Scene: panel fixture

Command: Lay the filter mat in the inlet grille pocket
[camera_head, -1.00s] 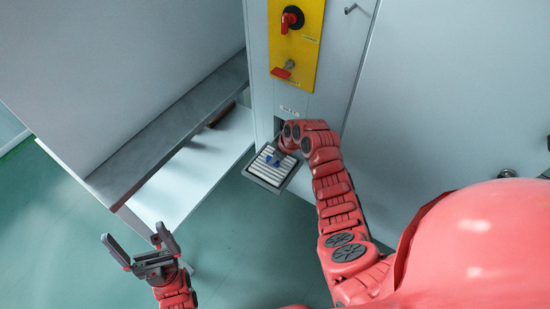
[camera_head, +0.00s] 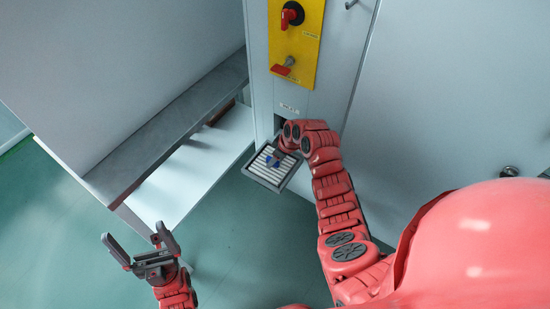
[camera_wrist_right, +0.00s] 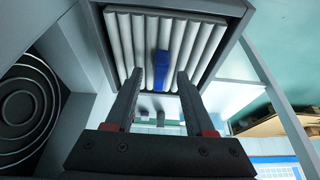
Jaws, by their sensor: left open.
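The filter mat (camera_head: 268,171) is white and pleated with a blue tab. It lies within the dark square rim of the inlet grille pocket (camera_head: 263,184), low at the front of the cabinet. In the right wrist view the mat (camera_wrist_right: 125,45) shows inside the grey pocket frame (camera_wrist_right: 228,48). My right gripper (camera_wrist_right: 160,76) has its fingers apart, one on each side of the blue tab (camera_wrist_right: 161,70), with gaps visible. In the head view the right arm partly hides the pocket's right side. My left gripper (camera_head: 138,246) is open and empty, well away at lower left.
A yellow panel (camera_head: 297,45) with a red rotary switch (camera_head: 291,15) and a red-handled lever (camera_head: 282,70) is above the pocket. A grey ledge (camera_head: 170,135) runs to the left. Green floor (camera_head: 235,235) is open between my arms.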

